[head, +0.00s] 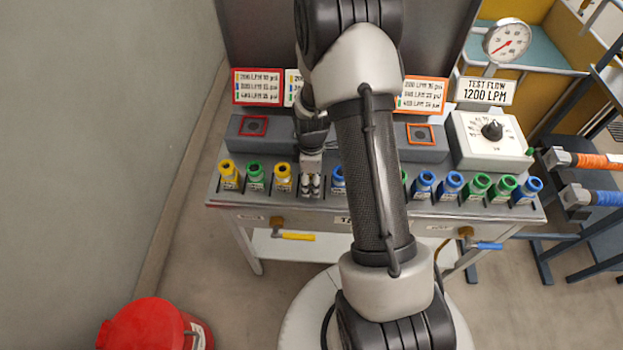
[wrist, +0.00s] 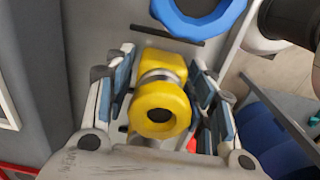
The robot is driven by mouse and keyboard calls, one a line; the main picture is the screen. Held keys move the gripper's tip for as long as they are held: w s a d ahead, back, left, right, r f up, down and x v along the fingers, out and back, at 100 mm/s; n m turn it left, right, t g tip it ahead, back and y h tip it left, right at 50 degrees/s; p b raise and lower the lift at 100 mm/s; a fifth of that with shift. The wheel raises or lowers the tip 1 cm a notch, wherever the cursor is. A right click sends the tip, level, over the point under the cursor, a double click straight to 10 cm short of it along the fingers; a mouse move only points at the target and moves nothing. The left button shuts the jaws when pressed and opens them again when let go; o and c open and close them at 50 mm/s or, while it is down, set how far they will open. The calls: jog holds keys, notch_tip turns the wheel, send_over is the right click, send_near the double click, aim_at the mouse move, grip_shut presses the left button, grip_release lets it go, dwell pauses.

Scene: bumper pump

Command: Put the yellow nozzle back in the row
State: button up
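A yellow nozzle (wrist: 158,105) with a dark round opening and a grey band stands between my gripper's fingers in the wrist view. My gripper (wrist: 163,98) is open around it, with small gaps showing between the padded fingers and the nozzle. In the head view my gripper (head: 311,185) points down in the row at the bench's front, between a yellow nozzle (head: 283,176) and a blue nozzle (head: 338,179). The nozzle between the fingers is hidden there. Another yellow nozzle (head: 229,175) stands at the row's left end. A blue nozzle's rim (wrist: 195,15) is close by in the wrist view.
A green nozzle (head: 255,175) stands left of my gripper, and several blue and green ones stand to the right. A control box with a dial (head: 492,138) sits at the bench's right. My arm hides the middle of the bench. A red container (head: 155,325) is on the floor.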

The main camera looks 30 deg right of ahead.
jog(key=shift+o, duration=0.5)
jog(key=shift+r, duration=0.1)
notch_tip(320, 180, up, 12)
jog(key=p, duration=0.4)
jog(key=s+a+r+m+t, duration=0.1)
jog(key=s+a+r+m, duration=0.25)
jog(key=r, duration=0.55)
jog(key=s+a+r+m+t, duration=0.1)
jog(key=s+a+r+m, duration=0.2)
jog(key=r, duration=0.6)
jog(key=s+a+r+m+t, duration=0.1)
jog(key=s+a+r+m, duration=0.1)
jog(key=s, duration=0.4)
jog(key=s+a+r+m+t, duration=0.1)
jog(key=s+a+r+m, duration=0.1)
jog(key=s+a+r, duration=0.2)
jog(key=s, duration=0.3)
jog(key=shift+m+t, duration=0.3)
jog(key=shift+m, duration=0.05)
